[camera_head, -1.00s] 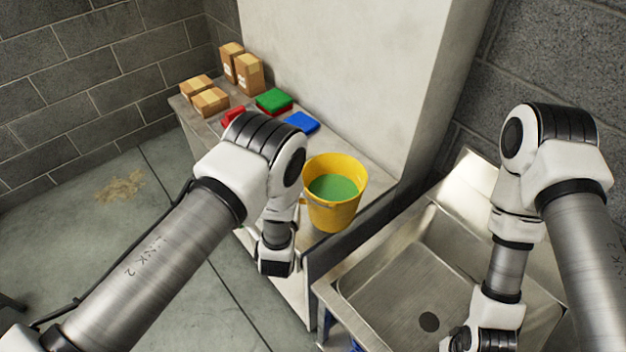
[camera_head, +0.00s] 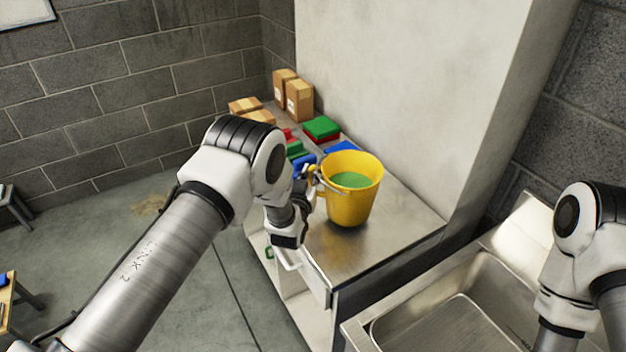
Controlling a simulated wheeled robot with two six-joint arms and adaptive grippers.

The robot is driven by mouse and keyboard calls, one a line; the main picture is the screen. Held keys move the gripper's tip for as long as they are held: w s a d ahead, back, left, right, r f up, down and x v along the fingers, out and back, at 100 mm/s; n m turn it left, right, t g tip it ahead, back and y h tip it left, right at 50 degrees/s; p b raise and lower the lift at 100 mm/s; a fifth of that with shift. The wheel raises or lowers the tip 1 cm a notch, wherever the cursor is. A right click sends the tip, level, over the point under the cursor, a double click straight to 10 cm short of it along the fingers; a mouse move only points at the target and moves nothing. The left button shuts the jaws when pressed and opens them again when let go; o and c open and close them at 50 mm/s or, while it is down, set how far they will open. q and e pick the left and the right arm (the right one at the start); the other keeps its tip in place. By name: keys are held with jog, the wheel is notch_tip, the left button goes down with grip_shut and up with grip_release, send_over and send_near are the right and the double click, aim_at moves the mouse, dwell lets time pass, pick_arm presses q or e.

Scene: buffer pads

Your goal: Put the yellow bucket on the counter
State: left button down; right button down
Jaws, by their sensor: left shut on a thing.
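The yellow bucket (camera_head: 355,205) is upright, with green inside it, over the bare front part of the counter (camera_head: 400,222). A dark shadow lies close under its base, and I cannot tell whether it rests on the top or hangs just above it. My left gripper (camera_head: 314,180) is at the bucket's left side, by its rim and handle, and is shut on the bucket. The forearm partly hides the fingers, so the exact grip point is unclear. My right arm is at the lower right over the sink, and its gripper is out of view.
Cardboard boxes (camera_head: 299,100) and colored pads, including a green one (camera_head: 321,126) and a blue one (camera_head: 340,147), lie behind the bucket. A pale wall block (camera_head: 400,90) bounds the counter's back. A metal sink (camera_head: 440,330) stands at the front right.

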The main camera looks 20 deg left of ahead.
pick_arm(q)
jog(key=shift+f+b, duration=0.3)
jog(key=shift+f, duration=0.5)
jog(key=shift+a+f, duration=0.1)
jog(key=shift+f, duration=0.05)
jog(key=c, duration=1.4)
grip_release()
jog(key=shift+f, duration=0.2)
jog(key=shift+o, duration=1.3)
jog(key=shift+s, duration=0.1)
